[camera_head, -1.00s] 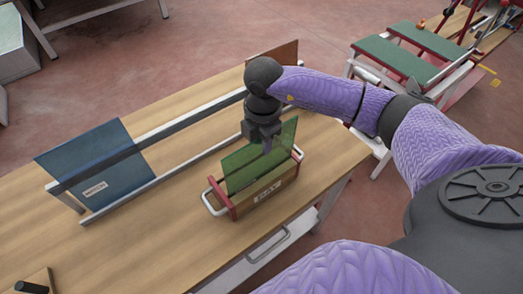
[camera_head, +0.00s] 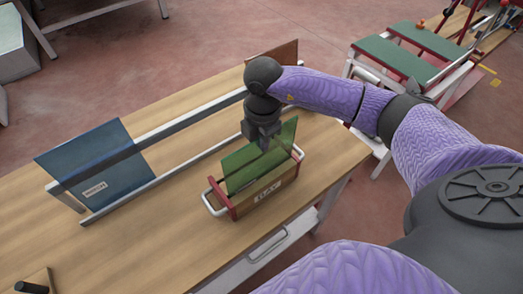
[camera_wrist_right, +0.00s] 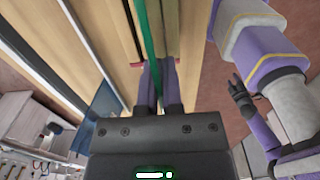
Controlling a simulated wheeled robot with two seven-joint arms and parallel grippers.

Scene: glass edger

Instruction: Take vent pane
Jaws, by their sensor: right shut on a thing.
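A green glass pane (camera_head: 243,172) stands upright in a wooden carrier (camera_head: 268,198) with red end posts and pale metal handles. A white label is on the carrier's front. My right gripper (camera_head: 266,146) is above the pane with its fingers at the top edge, shut on it. In the right wrist view the pane shows nearly edge-on as a green strip (camera_wrist_right: 148,35), between the purple fingers of the right gripper (camera_wrist_right: 161,64). The pane's lower edge is hidden inside the carrier. A dark gripper-like part (camera_wrist_right: 240,92), seemingly my left gripper, shows small at the right there; its jaws are unclear.
A blue pane (camera_head: 95,165) with a white label leans in a metal rail rack (camera_head: 185,123) on the wooden table (camera_head: 150,235). A brown panel (camera_head: 280,58) stands at the rack's far end. A green-topped stand (camera_head: 395,60) is beyond. The table's front left is mostly clear.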

